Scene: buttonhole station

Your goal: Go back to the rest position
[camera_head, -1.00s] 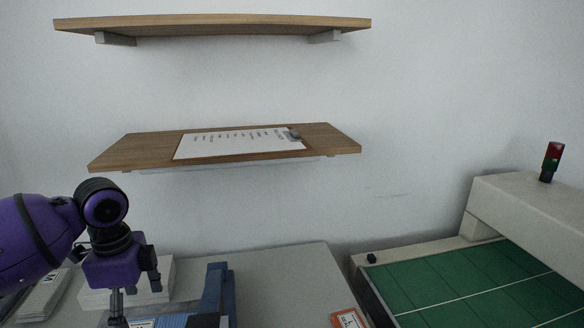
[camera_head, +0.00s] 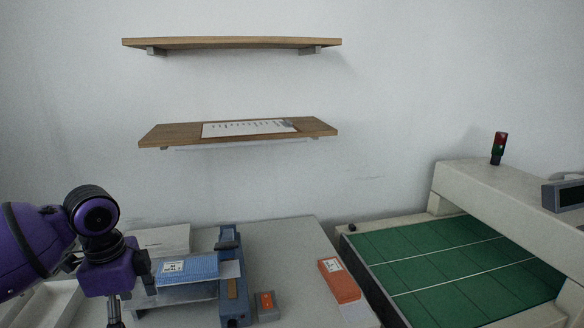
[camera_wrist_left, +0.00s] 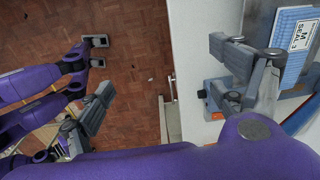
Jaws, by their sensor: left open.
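My left gripper (camera_head: 131,298) is at the lower left of the head view, at the left end of the work table (camera_head: 290,245). One finger is over the brown floor and the other over the table side, near a blue piece with a white label (camera_wrist_left: 298,37). In the head view the blue labelled piece (camera_head: 200,267) lies right of the gripper.
A blue device (camera_head: 232,290) and a small grey box with an orange top (camera_head: 267,306) stand on the table. A green-bedded machine (camera_head: 440,265) stands at right. Two wooden shelves (camera_head: 165,135) hang above. The table's back right is clear.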

